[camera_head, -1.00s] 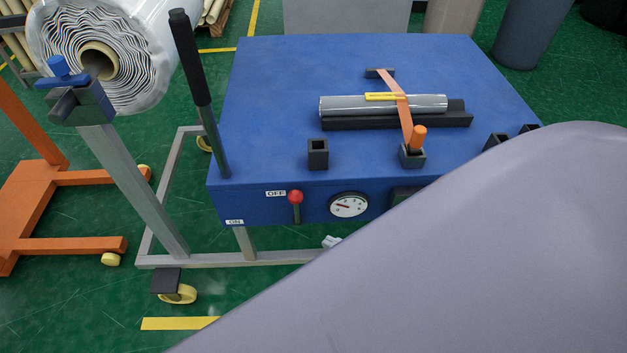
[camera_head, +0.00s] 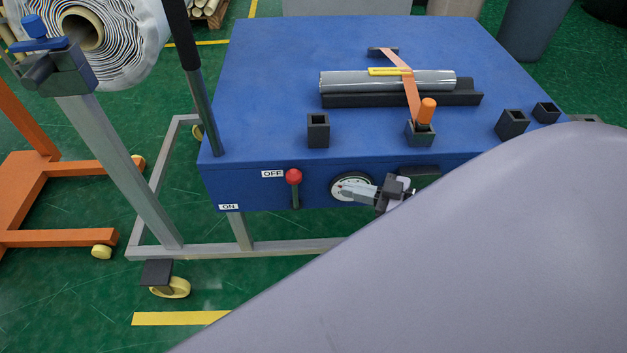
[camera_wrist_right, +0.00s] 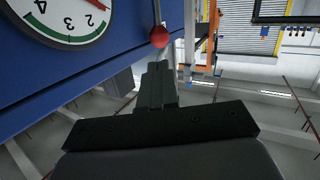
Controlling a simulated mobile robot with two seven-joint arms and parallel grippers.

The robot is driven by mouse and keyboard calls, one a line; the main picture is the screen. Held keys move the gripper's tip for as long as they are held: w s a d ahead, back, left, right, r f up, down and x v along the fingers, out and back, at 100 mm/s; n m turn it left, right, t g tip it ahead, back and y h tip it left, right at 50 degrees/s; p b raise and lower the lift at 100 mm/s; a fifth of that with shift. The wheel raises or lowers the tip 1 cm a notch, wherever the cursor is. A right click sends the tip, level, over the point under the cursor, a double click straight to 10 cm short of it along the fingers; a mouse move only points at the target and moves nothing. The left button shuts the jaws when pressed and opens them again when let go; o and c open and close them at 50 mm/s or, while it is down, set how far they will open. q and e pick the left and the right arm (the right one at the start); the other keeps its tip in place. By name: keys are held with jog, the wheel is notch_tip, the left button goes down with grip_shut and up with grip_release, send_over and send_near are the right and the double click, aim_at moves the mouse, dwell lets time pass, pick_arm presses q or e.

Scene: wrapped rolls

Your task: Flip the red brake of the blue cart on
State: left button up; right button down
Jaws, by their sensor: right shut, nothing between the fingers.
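The blue cart (camera_head: 280,80) stands in front of me. Its red brake (camera_head: 294,177) is a lever with a red ball on top, upright on the front face beside the OFF label (camera_head: 272,174). The ON label (camera_head: 228,207) is lower left of it. My right gripper (camera_head: 345,187) is shut and empty, in front of the gauge (camera_head: 340,197), to the right of the brake and apart from it. In the right wrist view the shut fingers (camera_wrist_right: 158,70) point toward the red ball (camera_wrist_right: 160,37), just beyond their tips. My left gripper is not in view.
A wrapped roll (camera_head: 420,80) lies in a black cradle on the cart, with an orange strap (camera_head: 412,98) over it. Black sockets (camera_head: 318,130) stand on the cart top. A dark handle post (camera_head: 188,60) rises at the cart's left edge. An orange stand (camera_head: 45,200) is farther left.

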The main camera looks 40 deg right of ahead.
aim_at(299, 177)
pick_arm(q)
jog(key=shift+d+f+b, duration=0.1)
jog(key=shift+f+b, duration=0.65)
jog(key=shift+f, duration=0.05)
pick_arm(e)
jog(key=x, duration=1)
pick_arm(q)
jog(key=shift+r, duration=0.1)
pick_arm(e)
jog(key=shift+r, duration=0.1)
jog(key=shift+w+a+r+p, duration=0.2)
jog(key=shift+a+r+p, duration=0.2)
jog(key=shift+p, duration=0.4)
pick_arm(q)
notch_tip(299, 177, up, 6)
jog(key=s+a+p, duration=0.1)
jog(key=p, duration=0.6)
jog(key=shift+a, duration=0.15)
pick_arm(e)
jog(key=w+a+f+n+g+h, duration=0.1)
jog(key=w+a+f+g+h, duration=0.1)
jog(key=a, duration=0.4)
jog(key=w+a+f+n+g+h, duration=0.1)
jog(key=w+a+f+g+h, duration=0.1)
jog(key=w+a+f, duration=0.2)
jog(key=w+a, duration=0.1)
jog(key=a, duration=0.2)
jog(key=shift+w+g+h, duration=0.3)
